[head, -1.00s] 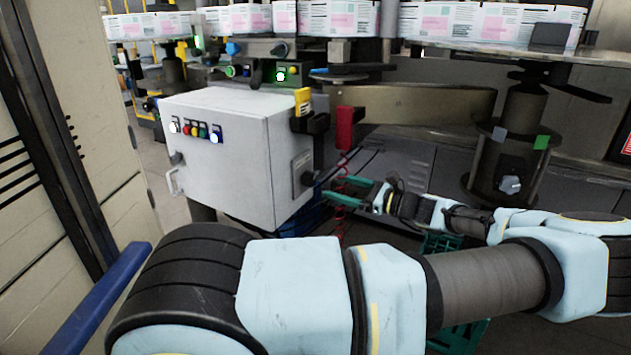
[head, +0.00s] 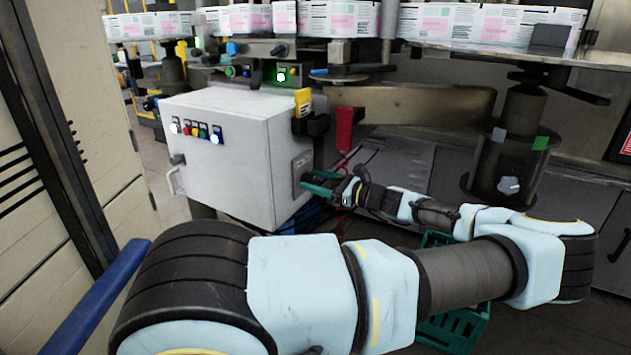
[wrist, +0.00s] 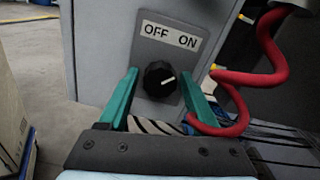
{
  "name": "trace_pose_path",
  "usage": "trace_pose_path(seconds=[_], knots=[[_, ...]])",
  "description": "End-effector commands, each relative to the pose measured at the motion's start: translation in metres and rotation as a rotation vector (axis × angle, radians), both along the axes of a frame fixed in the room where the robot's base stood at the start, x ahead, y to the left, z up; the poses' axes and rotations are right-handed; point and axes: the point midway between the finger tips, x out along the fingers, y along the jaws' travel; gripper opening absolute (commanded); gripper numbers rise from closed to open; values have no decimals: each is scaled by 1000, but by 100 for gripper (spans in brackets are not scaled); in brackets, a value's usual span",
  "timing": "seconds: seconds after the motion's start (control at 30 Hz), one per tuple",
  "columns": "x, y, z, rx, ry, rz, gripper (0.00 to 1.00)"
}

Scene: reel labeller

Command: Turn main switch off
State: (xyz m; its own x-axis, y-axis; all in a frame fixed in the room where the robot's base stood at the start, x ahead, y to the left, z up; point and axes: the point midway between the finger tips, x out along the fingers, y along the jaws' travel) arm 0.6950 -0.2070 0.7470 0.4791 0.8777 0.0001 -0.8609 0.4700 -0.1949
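The main switch is a round black knob (wrist: 159,78) under an OFF/ON label (wrist: 171,37) in the wrist view. Its white mark points to the right and slightly up, toward the ON side. The switch is on the right side of the white control box (head: 222,150), where my gripper hides it in the head view. My gripper (wrist: 160,88) has its green fingers open, one on each side of the knob. Whether the fingers touch the knob cannot be told. My gripper also shows in the head view (head: 318,183).
A red coiled hose (wrist: 262,80) hangs close to the right finger. A red part (head: 346,128) and a yellow-topped black bracket (head: 306,108) sit beside the box. A green crate (head: 455,322) is under my arm.

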Motion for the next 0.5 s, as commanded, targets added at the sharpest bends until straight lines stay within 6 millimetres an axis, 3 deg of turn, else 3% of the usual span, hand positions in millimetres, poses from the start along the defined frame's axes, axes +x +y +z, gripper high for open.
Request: trace_pose_path(seconds=[0.07,0.5], knots=[[0,0,0,0,0,0,56],[0,0,0,0,0,0,6]])
